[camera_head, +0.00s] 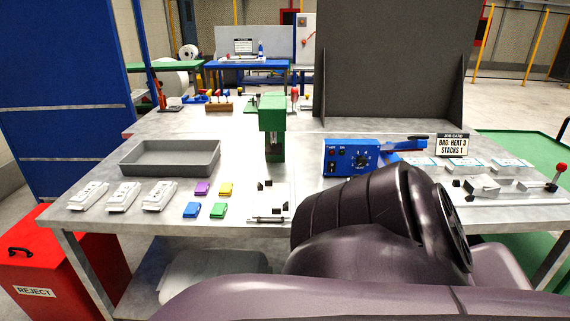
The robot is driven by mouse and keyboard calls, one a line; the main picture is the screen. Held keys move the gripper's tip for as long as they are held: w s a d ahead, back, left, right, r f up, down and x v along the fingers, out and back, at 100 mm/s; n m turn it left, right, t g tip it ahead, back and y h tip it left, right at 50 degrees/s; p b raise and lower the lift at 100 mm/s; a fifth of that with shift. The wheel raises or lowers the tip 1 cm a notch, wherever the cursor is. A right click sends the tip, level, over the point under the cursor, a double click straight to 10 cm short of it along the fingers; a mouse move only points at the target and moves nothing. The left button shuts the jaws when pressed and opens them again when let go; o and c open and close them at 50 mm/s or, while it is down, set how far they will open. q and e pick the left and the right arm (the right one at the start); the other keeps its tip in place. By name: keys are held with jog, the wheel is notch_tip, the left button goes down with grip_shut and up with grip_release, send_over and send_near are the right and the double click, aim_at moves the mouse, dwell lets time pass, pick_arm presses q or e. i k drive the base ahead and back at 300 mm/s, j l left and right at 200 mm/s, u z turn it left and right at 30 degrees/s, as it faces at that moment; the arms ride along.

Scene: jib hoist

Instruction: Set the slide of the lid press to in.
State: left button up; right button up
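The lid press appears to be the green press (272,112) standing at the middle of the table. In front of it lies a light plate (276,199) with small black blocks, which may be its slide. A thin metal rod (267,219) lies at the plate's front edge. I cannot tell from this view whether the slide is in or out. A large dark arm link of mine fills the lower right and hides the table just right of the plate. Neither of my grippers shows.
A grey tray (171,158), several white cases (122,196) and coloured blocks (202,188) lie left of the plate. A blue heat sealer (351,157) stands to the right, below a tall dark panel (390,60). A red-knobbed fixture (560,168) is at far right.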

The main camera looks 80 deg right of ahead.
aim_at(272, 201)
jog(key=z, duration=2.35)
